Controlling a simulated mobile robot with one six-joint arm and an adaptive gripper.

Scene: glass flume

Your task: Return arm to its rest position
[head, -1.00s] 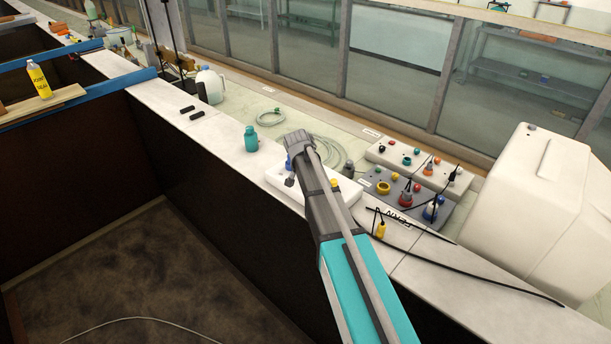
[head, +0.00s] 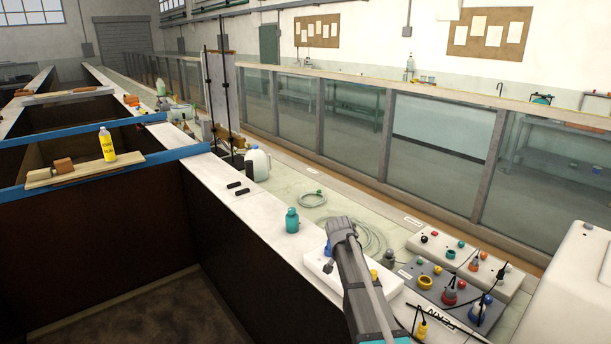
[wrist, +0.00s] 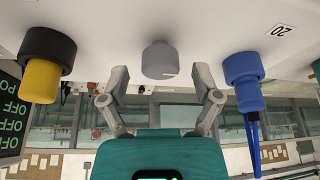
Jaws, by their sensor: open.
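My arm reaches over the long white counter in the head view, and its dark grey end covers the middle of a white panel (head: 315,263). In the wrist view my gripper (wrist: 160,78) is open, with one finger to each side of a grey cylindrical cap (wrist: 158,60). The cap sits on the white panel and the fingers appear clear of it. A yellow plug with a black collar (wrist: 42,75) is on the left in that view, and a blue plug with a cord (wrist: 244,85) is on the right. In the head view the fingers are hidden.
A teal bottle (head: 292,220) stands left of the panel, near a white jug (head: 257,163). Socket boxes (head: 453,285) with coloured plugs and black cords lie to the right, before a large white tank (head: 575,285). A glass flume runs behind. A yellow bottle (head: 107,146) stands on a board.

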